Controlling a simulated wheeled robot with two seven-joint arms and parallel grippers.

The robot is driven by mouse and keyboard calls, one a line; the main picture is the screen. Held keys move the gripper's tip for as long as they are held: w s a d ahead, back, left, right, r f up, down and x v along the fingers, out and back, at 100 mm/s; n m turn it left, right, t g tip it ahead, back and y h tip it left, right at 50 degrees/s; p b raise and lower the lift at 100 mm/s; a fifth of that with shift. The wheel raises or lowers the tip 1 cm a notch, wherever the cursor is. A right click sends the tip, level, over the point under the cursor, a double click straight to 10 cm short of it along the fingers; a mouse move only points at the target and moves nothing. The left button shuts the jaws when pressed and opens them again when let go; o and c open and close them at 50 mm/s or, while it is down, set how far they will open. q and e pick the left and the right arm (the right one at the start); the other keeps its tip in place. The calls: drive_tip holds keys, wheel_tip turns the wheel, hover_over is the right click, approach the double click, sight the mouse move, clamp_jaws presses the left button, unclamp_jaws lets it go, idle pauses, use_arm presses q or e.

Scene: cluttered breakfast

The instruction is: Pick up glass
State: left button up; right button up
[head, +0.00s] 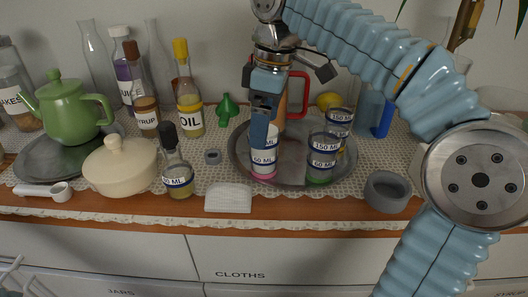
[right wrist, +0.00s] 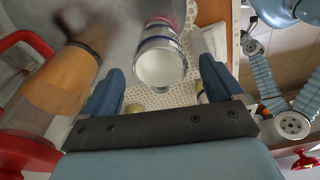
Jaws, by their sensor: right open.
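A clear measuring glass (head: 263,160) with white and blue labels and a pink base stands upright near the left side of a round metal tray (head: 292,182). My right gripper (head: 261,135) points down over this glass and hides part of it. In the right wrist view the glass (right wrist: 160,62) sits between the two spread fingers of my right gripper (right wrist: 160,72), with gaps at both sides. Another labelled glass (head: 322,158) with a green base stands to the right on the tray, and a further one (head: 340,122) stands behind it. My left gripper is not in view.
A French press with a red handle (head: 302,90) stands close behind my right gripper. A grey bowl (head: 387,192) is right of the tray. The counter's front edge is close.

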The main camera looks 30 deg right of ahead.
drive_tip(key=f, duration=0.6)
drive_tip(key=shift+w+a+f+b, duration=0.15)
drive_tip(key=shift+w+f+b, duration=0.05)
drive_tip(key=shift+f+b, duration=0.15)
drive_tip(key=c, duration=1.2)
wheel_tip(320, 180, up, 10)
drive_tip(key=shift+r+p, duration=0.1)
drive_tip(key=shift+p, duration=0.3)
